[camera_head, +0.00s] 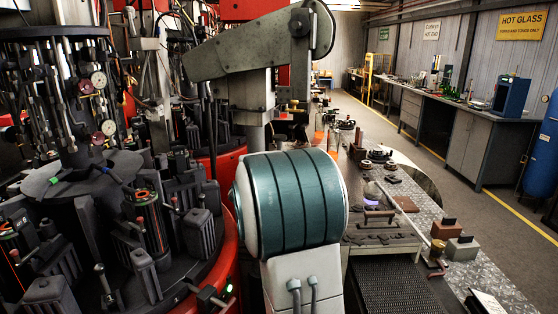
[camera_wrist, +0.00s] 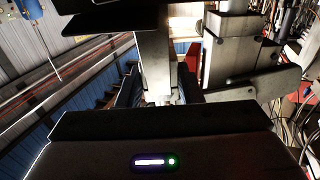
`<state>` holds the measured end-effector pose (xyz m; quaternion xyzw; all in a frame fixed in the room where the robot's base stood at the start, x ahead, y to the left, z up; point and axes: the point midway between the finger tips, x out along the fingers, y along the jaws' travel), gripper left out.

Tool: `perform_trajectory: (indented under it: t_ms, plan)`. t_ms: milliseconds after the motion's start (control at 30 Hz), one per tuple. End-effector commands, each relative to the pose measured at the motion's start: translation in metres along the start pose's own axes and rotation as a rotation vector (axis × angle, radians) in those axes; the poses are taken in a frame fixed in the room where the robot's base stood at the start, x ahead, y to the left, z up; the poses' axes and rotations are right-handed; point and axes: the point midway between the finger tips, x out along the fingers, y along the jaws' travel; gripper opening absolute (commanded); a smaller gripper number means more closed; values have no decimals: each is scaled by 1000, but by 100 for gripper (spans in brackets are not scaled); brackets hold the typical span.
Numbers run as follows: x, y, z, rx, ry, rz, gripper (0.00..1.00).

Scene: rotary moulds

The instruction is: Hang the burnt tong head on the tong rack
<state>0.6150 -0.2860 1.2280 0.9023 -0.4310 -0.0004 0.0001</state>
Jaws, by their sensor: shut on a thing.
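In the wrist view my gripper (camera_wrist: 158,92) has its two dark fingers closed on a pale grey upright piece, which I take to be the burnt tong head (camera_wrist: 154,62). Its upper end meets a dark flat bar near the top of that view. Its lower end is hidden by my gripper's body. In the head view my gripper and the held piece are not clearly visible; my teal and white arm link fills the middle. I cannot pick out the tong rack with certainty in either view.
In the head view a rotary machine with dark moulds (camera_head: 150,225) stands at left, and a grey machine arm (camera_head: 240,50) reaches overhead. A metal-plated bench (camera_head: 470,215) with small tools and blocks runs along the right. Beyond it lies clear floor (camera_head: 400,150).

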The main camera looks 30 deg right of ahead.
Motion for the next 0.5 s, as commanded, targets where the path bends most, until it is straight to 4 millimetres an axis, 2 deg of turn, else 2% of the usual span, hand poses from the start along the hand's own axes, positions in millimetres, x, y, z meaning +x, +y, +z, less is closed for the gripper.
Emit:
perform_trajectory:
  t_ms: [500]
  plan:
    - [-25,0,-2,2,4,0,0]
